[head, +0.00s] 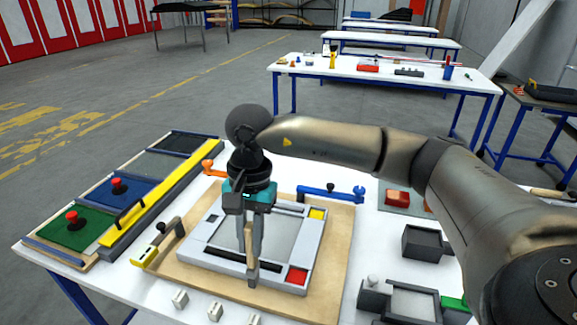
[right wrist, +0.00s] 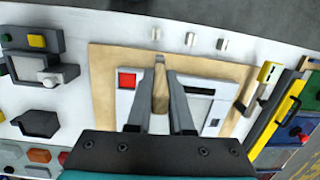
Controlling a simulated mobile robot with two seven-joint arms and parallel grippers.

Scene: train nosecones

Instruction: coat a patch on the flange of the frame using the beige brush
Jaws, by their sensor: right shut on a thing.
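My right gripper (head: 251,262) points down over the near part of the light grey frame (head: 314,240). It is shut on the beige brush (head: 249,244), which stands roughly upright between the fingers. In the right wrist view the brush (right wrist: 160,90) shows between the two fingertips, over the frame's edge beside the red square (right wrist: 127,80). The brush's tip is hard to make out, and I cannot tell whether it touches the flange. The frame lies flat on a wooden board (head: 328,285) and has a red and a yellow square. My left gripper is not in view.
A blue clamp (head: 330,192), an orange clamp (head: 213,168) and a yellow-black clamp (head: 152,250) sit around the board. Green and blue panels (head: 90,228) and a yellow bar are at left. Dark bins (head: 425,242) stand at right. Several small white blocks (head: 215,311) line the front.

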